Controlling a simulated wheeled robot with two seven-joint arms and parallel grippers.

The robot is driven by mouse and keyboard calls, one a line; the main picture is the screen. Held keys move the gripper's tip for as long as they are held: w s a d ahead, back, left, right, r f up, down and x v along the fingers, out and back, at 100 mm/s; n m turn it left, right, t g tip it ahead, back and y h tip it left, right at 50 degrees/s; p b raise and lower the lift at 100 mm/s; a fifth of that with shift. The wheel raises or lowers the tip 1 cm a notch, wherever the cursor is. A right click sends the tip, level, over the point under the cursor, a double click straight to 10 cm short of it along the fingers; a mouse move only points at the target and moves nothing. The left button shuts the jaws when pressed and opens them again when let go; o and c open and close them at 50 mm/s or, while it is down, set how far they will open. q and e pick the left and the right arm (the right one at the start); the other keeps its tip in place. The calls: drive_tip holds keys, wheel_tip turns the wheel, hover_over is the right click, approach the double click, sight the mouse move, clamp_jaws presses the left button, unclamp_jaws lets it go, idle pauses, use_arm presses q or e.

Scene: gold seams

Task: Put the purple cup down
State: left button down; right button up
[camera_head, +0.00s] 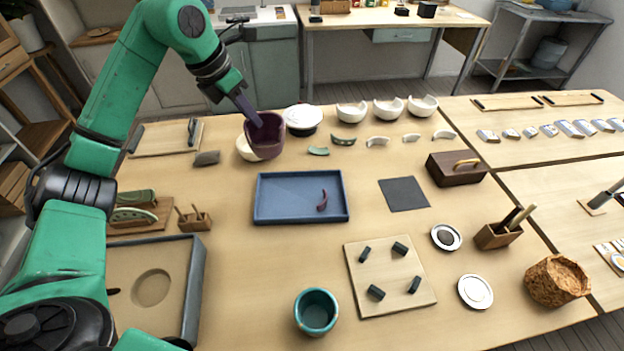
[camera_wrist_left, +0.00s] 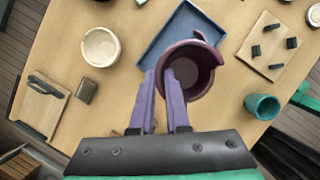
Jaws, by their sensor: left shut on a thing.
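The purple cup (camera_head: 267,143) is at the far left part of the table in the head view, with a gap in its rim. My left gripper (camera_head: 256,122) is shut on the cup's wall. In the left wrist view the gripper (camera_wrist_left: 166,95) has its purple fingers at the left side of the cup (camera_wrist_left: 190,78). The cup overlaps a cream bowl (camera_head: 243,148) in the head view; in the wrist view they are apart. I cannot tell whether the cup touches the table. My right gripper is not in view.
A blue tray (camera_head: 270,208) with a small purple shard (camera_head: 322,202) lies nearer than the cup. A teal cup (camera_head: 316,311) stands in front. Bare table lies left of the tray.

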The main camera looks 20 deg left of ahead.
sight(254, 138)
use_arm(q)
drive_tip(key=shift+s+d+f, duration=0.15)
drive_tip(key=shift+s+f, duration=0.05)
drive_tip(key=shift+s, duration=0.1)
drive_tip(key=f, duration=0.4)
drive_tip(key=shift+s+d+f, duration=0.15)
drive_tip(key=shift+s+f, duration=0.1)
drive_tip(key=shift+s, duration=0.05)
drive_tip(key=f+p, duration=0.1)
drive_tip(key=f, duration=0.6)
drive_tip(key=f+p, duration=0.1)
drive_tip(key=f, duration=0.6)
drive_tip(key=shift+w+f, duration=0.2)
drive_tip(key=shift+f, duration=0.35)
drive_tip(key=c, duration=0.9)
unclamp_jaws()
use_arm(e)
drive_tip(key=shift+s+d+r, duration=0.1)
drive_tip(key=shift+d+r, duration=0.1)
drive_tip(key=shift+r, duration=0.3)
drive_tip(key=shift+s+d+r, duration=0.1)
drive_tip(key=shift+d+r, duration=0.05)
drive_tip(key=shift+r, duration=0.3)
use_arm(q)
drive_tip(key=shift+r, duration=0.1)
